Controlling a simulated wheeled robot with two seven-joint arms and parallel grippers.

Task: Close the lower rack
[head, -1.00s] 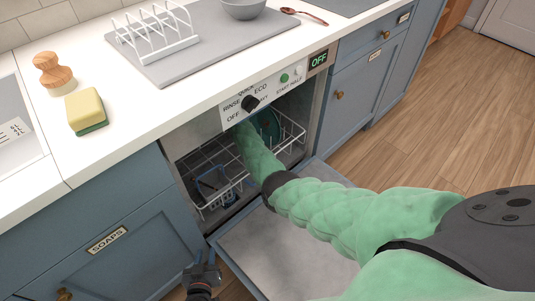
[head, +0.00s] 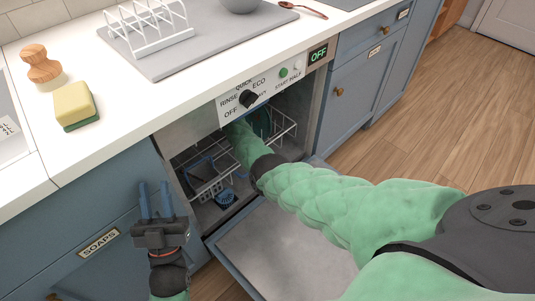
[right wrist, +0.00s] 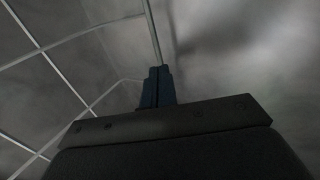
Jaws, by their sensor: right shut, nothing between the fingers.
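The lower rack (head: 207,189), a white wire basket, sits inside the open dishwasher below its control panel. A teal plate (head: 262,123) stands in it towards the back, partly behind my right arm. My right arm reaches into the dishwasher, and its hand is hidden in the head view. In the right wrist view my right gripper (right wrist: 157,84) is shut and empty, with rack wires close to its tips and to its left. My left gripper (head: 155,203) is in front of the soaps cabinet, fingers up, slightly apart, empty.
The dishwasher door (head: 280,250) is folded down under my right arm. A small blue object (head: 225,198) shows low at the rack's front. The counter above holds a sponge (head: 75,105), a wooden brush (head: 42,64) and a white toast rack (head: 150,27).

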